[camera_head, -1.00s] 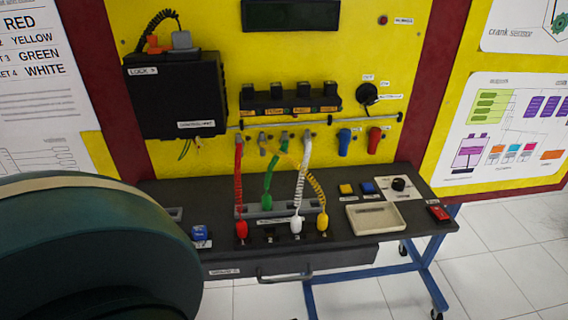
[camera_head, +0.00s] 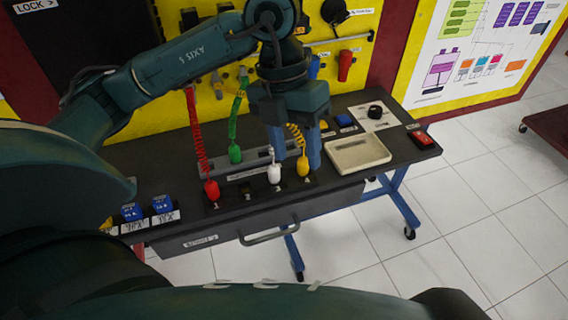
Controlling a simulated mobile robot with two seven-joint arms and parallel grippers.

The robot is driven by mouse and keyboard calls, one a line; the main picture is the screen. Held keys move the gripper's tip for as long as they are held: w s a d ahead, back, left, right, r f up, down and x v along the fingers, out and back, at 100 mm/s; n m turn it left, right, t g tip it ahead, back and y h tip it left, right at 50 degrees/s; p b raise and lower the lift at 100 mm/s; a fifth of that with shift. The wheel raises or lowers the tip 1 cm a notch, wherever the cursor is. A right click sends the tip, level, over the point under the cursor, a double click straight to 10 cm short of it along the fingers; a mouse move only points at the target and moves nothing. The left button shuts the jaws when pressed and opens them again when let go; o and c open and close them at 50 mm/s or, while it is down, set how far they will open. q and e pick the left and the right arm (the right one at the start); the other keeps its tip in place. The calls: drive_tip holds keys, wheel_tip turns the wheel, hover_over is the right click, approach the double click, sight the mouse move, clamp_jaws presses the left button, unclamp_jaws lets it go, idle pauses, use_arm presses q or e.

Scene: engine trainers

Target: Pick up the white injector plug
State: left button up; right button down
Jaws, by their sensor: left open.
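The white injector plug (camera_head: 274,174) stands upright in the socket row at the front of the dark bench, between the green and yellow plugs. Its coiled white lead is mostly hidden behind my left gripper. My left gripper (camera_head: 293,158) points down from above, its blue fingers open, one finger behind and above the white plug and the other beside the yellow plug. I cannot tell whether a finger touches either plug. My right gripper is not in view.
A red plug (camera_head: 212,191) and a green plug (camera_head: 235,154) stand to the left, and a yellow plug (camera_head: 303,166) close on the right. A beige tray (camera_head: 357,153) lies further right. Blue blocks (camera_head: 162,204) sit at the bench's left front. A drawer handle (camera_head: 269,233) juts out in front.

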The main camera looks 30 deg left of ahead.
use_arm(q)
drive_tip(key=w+a+r+n+t+y, duration=0.1)
drive_tip(key=w+a+n+y, duration=0.15)
drive_tip(key=a, duration=0.35)
drive_tip(key=b, duration=0.1)
hover_over(274, 165)
drive_tip(key=shift+m, duration=0.35)
wheel_tip(274, 165, down, 6)
drive_tip(key=shift+s, duration=0.1)
drive_tip(key=shift+f+p, duration=0.35)
drive_tip(key=shift+f, duration=2.6)
drive_tip(key=shift+c, duration=0.6)
clamp_jaws()
drive_tip(key=shift+r, duration=0.1)
